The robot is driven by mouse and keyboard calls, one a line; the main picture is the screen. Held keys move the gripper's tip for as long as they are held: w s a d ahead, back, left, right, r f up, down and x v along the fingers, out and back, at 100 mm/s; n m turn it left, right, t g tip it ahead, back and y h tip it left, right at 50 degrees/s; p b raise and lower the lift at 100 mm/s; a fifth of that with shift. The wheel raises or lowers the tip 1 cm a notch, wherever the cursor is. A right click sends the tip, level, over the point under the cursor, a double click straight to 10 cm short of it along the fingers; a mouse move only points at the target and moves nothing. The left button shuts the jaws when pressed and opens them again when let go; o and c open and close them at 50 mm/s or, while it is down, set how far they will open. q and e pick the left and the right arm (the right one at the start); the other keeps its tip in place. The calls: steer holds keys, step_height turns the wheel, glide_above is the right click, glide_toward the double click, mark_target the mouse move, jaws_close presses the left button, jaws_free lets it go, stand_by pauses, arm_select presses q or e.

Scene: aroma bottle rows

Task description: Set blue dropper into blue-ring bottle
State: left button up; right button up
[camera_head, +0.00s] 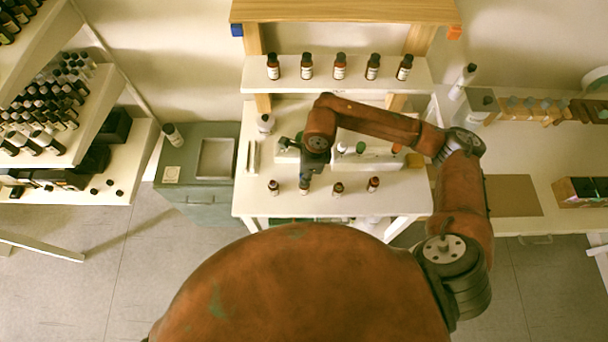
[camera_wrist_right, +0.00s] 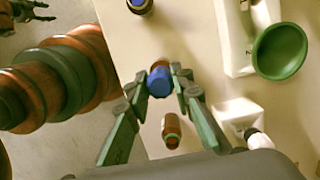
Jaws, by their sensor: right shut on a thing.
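My right gripper (camera_wrist_right: 159,86) is shut on the blue dropper (camera_wrist_right: 160,83), seen from above in the right wrist view. The dropper is directly over a brown bottle (camera_wrist_right: 157,67) that it mostly hides. That bottle's ring is hidden, and I cannot tell how far the dropper is in its neck. In the head view the right gripper (camera_head: 305,178) is at the second front-row bottle (camera_head: 304,188). A brown bottle with a green ring (camera_wrist_right: 171,131) stands beside it. Another dark bottle with a bluish patch (camera_wrist_right: 140,5) is at the top edge. My left gripper (camera_wrist_right: 38,11) seems open, away from the table.
Other front-row bottles (camera_head: 273,187) stand close on the white table (camera_head: 405,203). A green dish (camera_wrist_right: 280,51) and white holders (camera_wrist_right: 240,115) lie behind the row. A shelf (camera_head: 290,77) with several bottles is above. A grey cabinet (camera_head: 200,190) is at left.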

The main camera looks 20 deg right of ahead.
steer(key=o, duration=0.7)
steer(key=shift+r, duration=0.1)
steer(key=shift+r+p, duration=1.55)
steer(key=shift+r, duration=1.9)
steer(key=shift+f, duration=0.1)
